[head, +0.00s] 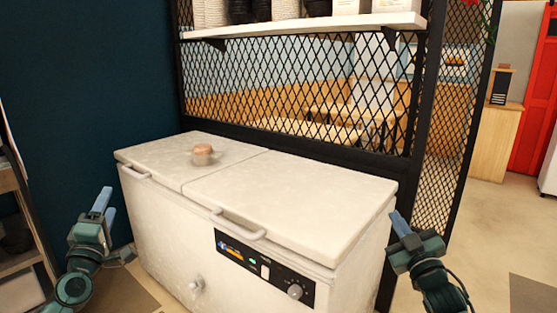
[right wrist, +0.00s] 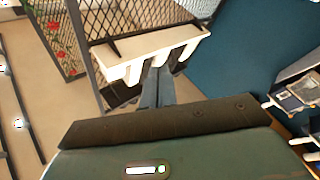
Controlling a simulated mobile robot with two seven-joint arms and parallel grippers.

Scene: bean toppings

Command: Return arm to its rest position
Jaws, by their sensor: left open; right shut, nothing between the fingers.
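My left gripper (head: 103,200) is at the lower left of the head view, in front of the left end of a white chest freezer. It is open and holds nothing. My right gripper (head: 399,222) is at the right of the head view, beside the freezer's right end. Its fingers also show in the right wrist view (right wrist: 158,88), pressed together with nothing between them. Both grippers point upward in the head view and are apart from each other.
The white chest freezer (head: 300,207) has two closed lids; a small glass bowl with brown contents (head: 203,154) sits on the left lid. Behind it is a black mesh partition (head: 300,95) with a white shelf (head: 310,27). A shelf rack (head: 28,232) stands at the far left. Open floor lies right.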

